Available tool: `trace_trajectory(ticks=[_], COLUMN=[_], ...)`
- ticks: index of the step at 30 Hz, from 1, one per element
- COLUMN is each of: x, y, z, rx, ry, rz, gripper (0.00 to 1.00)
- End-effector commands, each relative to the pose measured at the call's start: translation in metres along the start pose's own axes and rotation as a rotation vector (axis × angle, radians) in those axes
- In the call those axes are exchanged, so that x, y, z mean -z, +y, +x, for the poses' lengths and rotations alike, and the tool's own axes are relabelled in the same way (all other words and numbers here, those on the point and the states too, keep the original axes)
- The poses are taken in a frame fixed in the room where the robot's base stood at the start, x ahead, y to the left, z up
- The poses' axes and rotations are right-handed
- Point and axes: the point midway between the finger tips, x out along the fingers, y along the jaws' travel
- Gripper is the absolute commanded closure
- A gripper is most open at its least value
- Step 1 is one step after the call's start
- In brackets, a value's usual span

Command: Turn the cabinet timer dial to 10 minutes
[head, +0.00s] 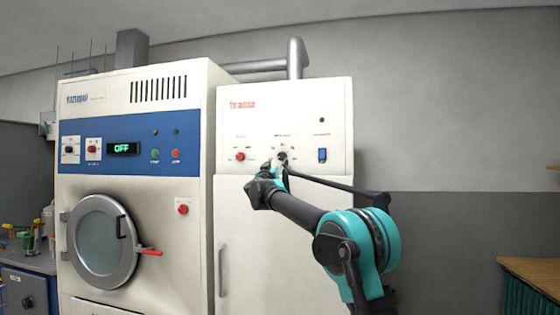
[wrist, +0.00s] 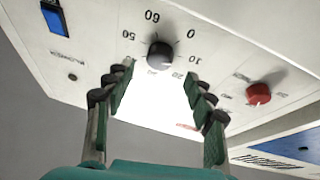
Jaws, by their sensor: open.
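The timer dial (wrist: 160,54) is a dark round knob on the white cabinet panel. Numbers ring it in the wrist view: 60, 0, 10 and 50 are readable, and those nearer my gripper are faint or partly hidden. Its pointer mark cannot be made out. In the head view the dial (head: 282,155) is small and partly covered by my gripper (head: 274,168). In the wrist view my gripper (wrist: 163,80) is open and empty, its two fingertips apart, just short of the dial and on either side of its line. I cannot tell any contact.
A red knob (wrist: 258,94) and a blue rocker switch (wrist: 55,17) flank the dial on the same panel. The cabinet (head: 240,240) has a tall handle on its front. A dry cleaning machine (head: 135,190) with a round door stands left of it; its display reads OFF.

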Motion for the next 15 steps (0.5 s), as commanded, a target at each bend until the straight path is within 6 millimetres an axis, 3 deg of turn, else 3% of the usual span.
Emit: trace_trajectory(ticks=[6, 15], x=[-0.001, 0.0], y=[0.0, 0.0], z=[0.037, 0.057], rx=[-0.001, 0.0], ry=[-0.001, 0.0], rz=[0.001, 0.001], gripper=[0.45, 0.45])
